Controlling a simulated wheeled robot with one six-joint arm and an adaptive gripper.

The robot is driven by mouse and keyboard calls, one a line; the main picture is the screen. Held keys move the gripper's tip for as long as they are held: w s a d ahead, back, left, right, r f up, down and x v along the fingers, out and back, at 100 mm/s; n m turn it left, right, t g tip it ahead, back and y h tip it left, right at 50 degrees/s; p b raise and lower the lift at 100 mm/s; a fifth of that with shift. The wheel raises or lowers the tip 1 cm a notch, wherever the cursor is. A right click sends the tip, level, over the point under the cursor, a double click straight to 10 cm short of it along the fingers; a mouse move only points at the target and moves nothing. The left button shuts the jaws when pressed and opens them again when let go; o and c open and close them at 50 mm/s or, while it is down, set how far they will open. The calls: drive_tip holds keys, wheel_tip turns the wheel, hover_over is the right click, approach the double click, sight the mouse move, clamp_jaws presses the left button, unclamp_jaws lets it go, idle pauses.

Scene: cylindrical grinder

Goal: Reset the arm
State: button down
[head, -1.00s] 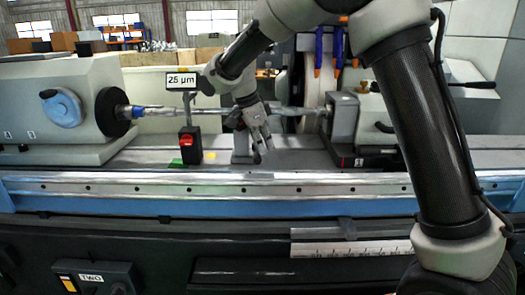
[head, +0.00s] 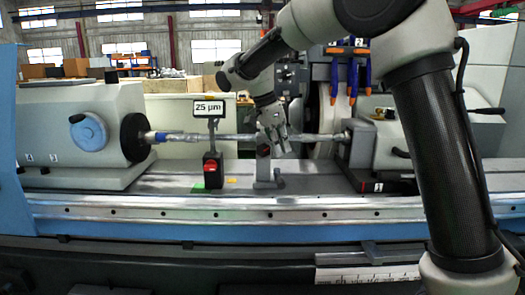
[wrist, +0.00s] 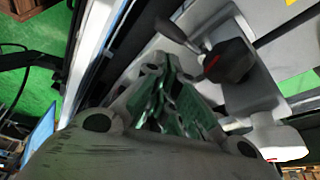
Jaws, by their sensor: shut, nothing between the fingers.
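My arm comes in from the right of the head view and bends over the grinder bed. My gripper (head: 283,147) points downward at the middle of the machine, by the long shaft (head: 190,138) and the grey steady rest (head: 262,172). It is shut with nothing in it. In the wrist view my gripper's fingers (wrist: 180,110) show at the centre, and a black knob with a red mark (wrist: 228,60) is close beyond them. I cannot tell whether the gripper touches the steady rest.
The headstock (head: 75,130) holds the shaft's left end and the tailstock (head: 375,145) its right end. A gauge display reading 25 µm (head: 208,108) stands on a post left of my gripper.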

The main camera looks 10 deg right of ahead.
wheel_tip(320, 180, down, 4)
drive_tip(key=s+n, duration=0.3)
drive_tip(key=n, duration=0.5)
drive_tip(key=s+d+r+n+t+y, duration=0.1)
drive_tip(key=s+d+n+y, duration=0.1)
drive_tip(key=s+d, duration=0.8)
drive_tip(key=s+d+r+n+t+y, duration=0.1)
drive_tip(key=s+d+n, duration=0.3)
drive_tip(key=s+d, duration=0.7)
drive_tip(key=shift+s+r+n+t+y, duration=0.4)
drive_tip(key=shift+s+r+t, duration=0.4)
drive_tip(key=shift+s, duration=2.9)
